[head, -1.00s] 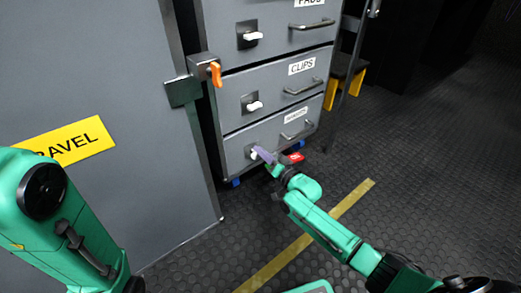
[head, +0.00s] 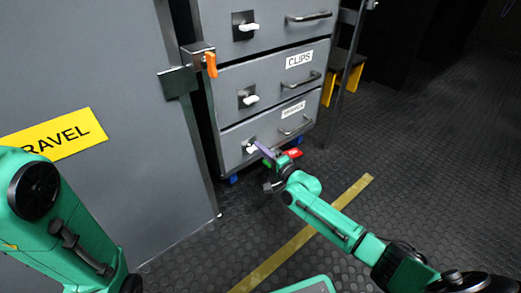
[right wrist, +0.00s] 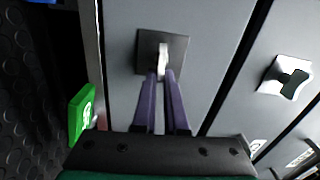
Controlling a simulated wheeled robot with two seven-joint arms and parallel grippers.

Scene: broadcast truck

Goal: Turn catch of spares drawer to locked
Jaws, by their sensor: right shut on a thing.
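The lowest drawer (head: 234,160), whose label (head: 292,109) is too blurred to read surely, is closed. Its catch (head: 250,149) is a small white lever on a dark square plate, at the drawer's left side. In the right wrist view the lever (right wrist: 162,56) stands upright in the picture, on its plate (right wrist: 179,47). My right gripper (head: 258,147) reaches it from the lower right. In the wrist view its purple fingers (right wrist: 162,76) are shut on the lever's near end. My left arm shows at lower left, its gripper out of view.
A green tag (right wrist: 82,108) and a red tag (head: 293,153) are near the drawer's lower edge. The clips drawer's catch (head: 248,100) is above. A grey door (head: 110,170) with an orange latch (head: 211,64) stands left. Open floor (head: 420,170) lies right.

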